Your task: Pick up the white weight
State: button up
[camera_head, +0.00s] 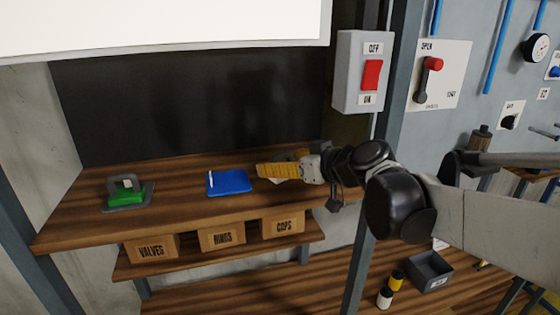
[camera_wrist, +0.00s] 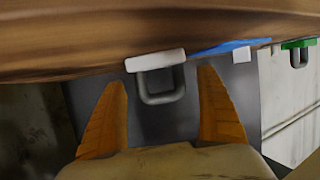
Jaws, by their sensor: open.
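The white weight (camera_wrist: 155,60) shows in the wrist view as a white block with a grey loop handle, on the wooden shelf. That view is upside down, so the shelf is at its top. My gripper (camera_wrist: 163,76) is open, with its two orange fingers on either side of the grey handle and gaps on both sides. In the head view, my gripper (camera_head: 270,170) is low over the right half of the shelf. It hides most of the weight there; only a little white shows under the fingers.
On the wooden shelf (camera_head: 85,218), a blue flat item (camera_head: 232,183) with a small white piece lies left of my gripper. A green block with a grey handle (camera_head: 126,197) is farther left. Labelled boxes (camera_head: 222,237) sit below. A switch box (camera_head: 360,70) is on the right.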

jog(key=shift+w+a+f, duration=0.2)
jog(key=shift+w, duration=0.15)
jog(key=shift+s+r, duration=0.1)
jog(key=shift+s, duration=0.25)
jog(key=c, duration=1.5)
jog(key=shift+d+r, duration=0.1)
